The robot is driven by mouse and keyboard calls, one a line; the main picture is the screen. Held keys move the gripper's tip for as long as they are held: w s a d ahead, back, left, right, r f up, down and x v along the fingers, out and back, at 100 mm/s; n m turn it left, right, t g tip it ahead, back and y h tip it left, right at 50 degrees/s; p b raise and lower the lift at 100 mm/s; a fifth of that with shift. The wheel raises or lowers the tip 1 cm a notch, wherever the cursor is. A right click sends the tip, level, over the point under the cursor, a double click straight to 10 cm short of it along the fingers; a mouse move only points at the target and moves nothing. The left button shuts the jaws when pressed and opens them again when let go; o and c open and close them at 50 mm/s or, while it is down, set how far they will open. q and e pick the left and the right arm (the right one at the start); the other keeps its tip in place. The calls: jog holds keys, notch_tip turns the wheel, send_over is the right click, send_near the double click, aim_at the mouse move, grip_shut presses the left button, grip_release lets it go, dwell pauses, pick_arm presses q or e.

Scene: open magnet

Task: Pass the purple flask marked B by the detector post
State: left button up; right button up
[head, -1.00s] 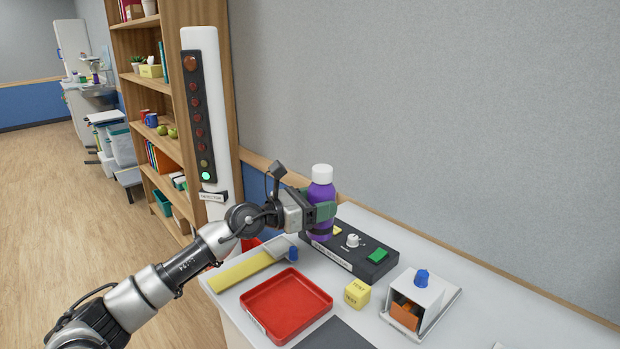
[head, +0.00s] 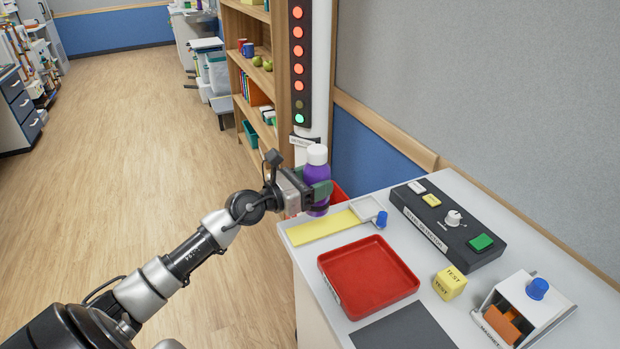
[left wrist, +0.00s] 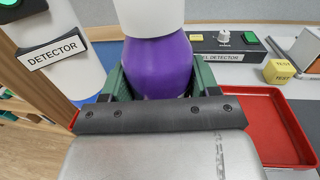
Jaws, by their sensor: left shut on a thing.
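The purple flask (head: 316,177) with a white cap is upright between the green-padded fingers of my left gripper (head: 318,193). The gripper is shut on it, and the flask fills the left wrist view (left wrist: 158,65). No letter B shows on the side I see. The detector post (head: 315,90) stands just behind the flask, a white column with a dark lamp strip. Several of its lamps glow red-orange and a lower one glows green. Its "DETECTOR" label also shows in the left wrist view (left wrist: 52,49). My right gripper is not in view.
On the white table are a red tray (head: 368,278), a yellow strip with a grey square end (head: 325,227), a black control box (head: 450,228), a yellow TEST cube (head: 450,283) and a magnet stand (head: 525,305). A wooden shelf (head: 245,75) stands behind. The floor at left is clear.

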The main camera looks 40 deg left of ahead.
pick_arm(q)
jog(key=shift+w+d+r, duration=0.15)
jog(key=shift+w+d, duration=0.3)
jog(key=shift+w, duration=0.25)
jog(key=d+b+x, duration=0.1)
jog(key=x, duration=1.3)
jog(key=shift+s+d, duration=0.3)
jog(key=shift+d, duration=0.1)
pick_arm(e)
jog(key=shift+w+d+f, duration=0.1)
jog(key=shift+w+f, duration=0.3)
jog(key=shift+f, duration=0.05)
